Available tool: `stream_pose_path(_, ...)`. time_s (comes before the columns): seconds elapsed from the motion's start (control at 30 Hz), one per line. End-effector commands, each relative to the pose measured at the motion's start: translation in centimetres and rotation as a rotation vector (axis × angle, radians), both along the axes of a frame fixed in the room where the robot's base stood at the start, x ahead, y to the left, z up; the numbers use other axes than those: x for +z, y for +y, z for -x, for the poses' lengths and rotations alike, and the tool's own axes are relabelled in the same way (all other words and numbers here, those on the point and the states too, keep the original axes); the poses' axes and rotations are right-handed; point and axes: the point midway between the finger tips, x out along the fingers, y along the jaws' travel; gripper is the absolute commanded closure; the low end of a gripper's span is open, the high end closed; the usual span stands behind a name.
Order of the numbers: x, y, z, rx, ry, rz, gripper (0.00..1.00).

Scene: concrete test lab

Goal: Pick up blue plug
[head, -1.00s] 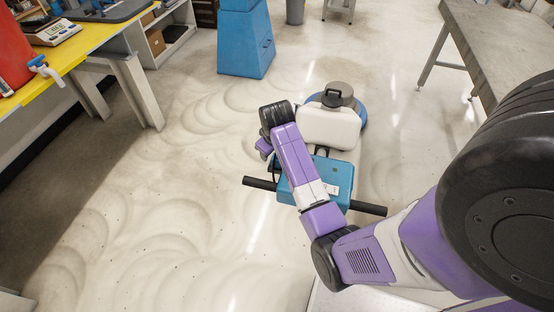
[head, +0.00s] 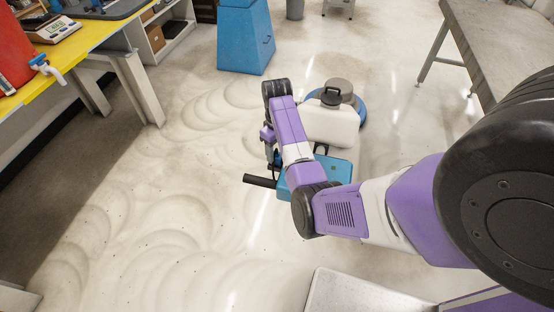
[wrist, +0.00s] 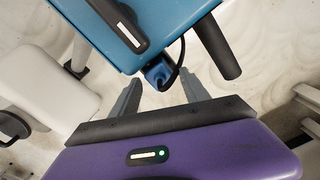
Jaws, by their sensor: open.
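The blue plug (wrist: 158,74) shows in the wrist view, by the lower edge of the teal box (wrist: 140,25), with a black cable curving beside it. My gripper (wrist: 162,84) is open, its two grey fingers apart, and the plug appears between the fingertips in the picture. I cannot tell whether the fingers reach around it or stop short, and no contact shows. In the head view my gripper (head: 271,160) points down at the left side of the teal box (head: 335,172). The plug cannot be made out in the head view.
The teal box belongs to a floor machine with a white tank (head: 328,124) and a black handle bar (head: 259,181) sticking out left. A yellow-topped bench (head: 85,38) stands left, a grey table (head: 500,40) right. Open floor (head: 150,210) lies to the left.

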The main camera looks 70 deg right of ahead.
Motion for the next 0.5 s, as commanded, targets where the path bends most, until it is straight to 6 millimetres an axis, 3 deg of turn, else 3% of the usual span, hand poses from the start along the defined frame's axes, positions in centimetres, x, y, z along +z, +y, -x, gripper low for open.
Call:
stream_pose_path(0.1,-0.95,0.05,0.02,0.000,0.001,-0.001,0.46)
stream_pose_path(0.37,-1.14,0.03,0.01,0.000,-0.001,0.001,0.48)
stream_pose_path(0.5,-1.13,0.03,0.02,0.000,-0.001,0.001,0.76)
